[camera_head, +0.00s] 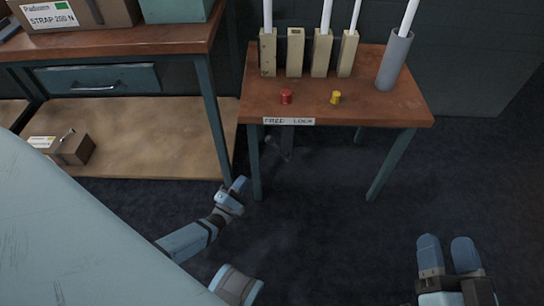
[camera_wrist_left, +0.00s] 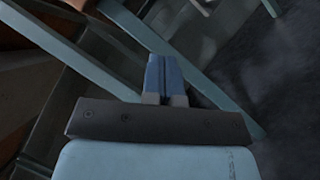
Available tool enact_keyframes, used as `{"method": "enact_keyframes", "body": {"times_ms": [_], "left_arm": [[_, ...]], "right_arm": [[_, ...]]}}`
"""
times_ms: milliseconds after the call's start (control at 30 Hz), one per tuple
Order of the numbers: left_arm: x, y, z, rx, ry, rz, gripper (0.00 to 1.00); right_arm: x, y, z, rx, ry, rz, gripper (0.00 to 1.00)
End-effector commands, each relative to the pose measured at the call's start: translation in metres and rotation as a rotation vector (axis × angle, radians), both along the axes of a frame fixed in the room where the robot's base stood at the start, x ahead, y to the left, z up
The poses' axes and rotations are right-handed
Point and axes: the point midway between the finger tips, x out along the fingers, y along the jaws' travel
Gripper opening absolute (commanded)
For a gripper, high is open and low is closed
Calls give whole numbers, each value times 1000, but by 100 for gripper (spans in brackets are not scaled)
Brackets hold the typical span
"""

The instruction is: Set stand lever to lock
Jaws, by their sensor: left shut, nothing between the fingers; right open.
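The stand (camera_head: 345,104) is a small wooden-topped table with blue-grey legs. A white label (camera_head: 289,121) on its front edge reads FREE at left and LOCK at right. A dark grey lever (camera_head: 287,140) hangs below the label, dim against the floor; its exact setting is hard to tell. My left gripper (camera_head: 240,185) is shut and empty, low beside the stand's front left leg, left of and below the lever. Its blue fingers also show together in the left wrist view (camera_wrist_left: 163,75). My right gripper (camera_head: 447,243) is open and empty, at the lower right, apart from the stand.
Several wooden holders (camera_head: 295,55) with white glass tubes and a grey cylinder (camera_head: 394,62) stand on the stand. A red knob (camera_head: 286,97) and a yellow knob (camera_head: 335,97) sit in front. A workbench with a lower shelf (camera_head: 150,125) stands left. The floor between my grippers is clear.

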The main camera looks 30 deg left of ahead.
Motion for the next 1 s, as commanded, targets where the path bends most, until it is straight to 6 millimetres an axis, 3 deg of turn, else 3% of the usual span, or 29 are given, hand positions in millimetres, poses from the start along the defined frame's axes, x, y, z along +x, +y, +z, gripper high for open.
{"method": "enact_keyframes", "body": {"times_ms": [333,467,933,1000], "left_arm": [[1,1,0,-4,-2,0,0],[10,1,3,-3,-4,0,0],[99,2,27,-3,-5,-1,0],[105,-7,33,-6,-2,-2,0]], "right_arm": [[0,0,0,0,0,1,56],[0,0,-3,-2,5,2,56],[1,3,-36,-51,92,32,56],[1,3,-38,-55,101,35,56]]}}
